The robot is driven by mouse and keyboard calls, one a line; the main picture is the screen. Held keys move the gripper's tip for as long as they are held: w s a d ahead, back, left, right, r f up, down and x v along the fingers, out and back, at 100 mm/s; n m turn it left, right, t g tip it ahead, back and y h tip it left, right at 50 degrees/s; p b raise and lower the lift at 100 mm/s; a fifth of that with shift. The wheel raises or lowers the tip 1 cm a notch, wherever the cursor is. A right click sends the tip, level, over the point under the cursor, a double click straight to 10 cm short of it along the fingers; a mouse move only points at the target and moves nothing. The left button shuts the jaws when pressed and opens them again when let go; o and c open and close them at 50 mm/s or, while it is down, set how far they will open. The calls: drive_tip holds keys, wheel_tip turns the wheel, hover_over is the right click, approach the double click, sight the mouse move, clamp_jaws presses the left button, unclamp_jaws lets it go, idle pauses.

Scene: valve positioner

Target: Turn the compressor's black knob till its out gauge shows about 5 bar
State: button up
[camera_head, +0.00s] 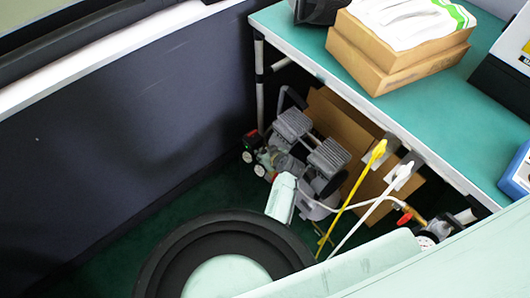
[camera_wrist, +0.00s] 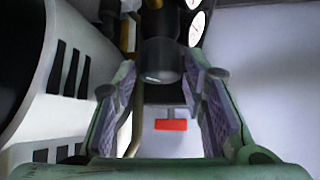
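The compressor (camera_head: 325,160) stands on the floor under the teal-topped table, with its small gauges (camera_head: 248,156) at its left end. In the wrist view the black knob (camera_wrist: 160,60) points toward me, between the two padded fingers of my gripper (camera_wrist: 163,75). The fingers are open, one on each side of the knob, with a narrow gap seeming to show on both sides. My gripper is mostly hidden in the head view, near the compressor's left end.
A red handle (camera_wrist: 171,125) lies below the knob, between the fingers. A white slotted housing (camera_wrist: 70,85) is close on the left. A yellow plug cable (camera_head: 360,190) and a white one hang from the table edge (camera_head: 400,125). A dark wall panel (camera_head: 120,130) stands left.

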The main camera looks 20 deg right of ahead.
drive_tip(key=shift+w+f, duration=0.3)
drive_tip(key=shift+c, duration=0.3)
drive_tip(key=c, duration=0.8)
drive_tip(key=shift+a+r+m+h+p, duration=0.15)
drive_tip(key=shift+m+h+p, duration=0.15)
drive_tip(key=shift+m+p, duration=0.2)
drive_tip(key=shift+c, duration=0.2)
drive_tip(key=shift+m+h, duration=0.3)
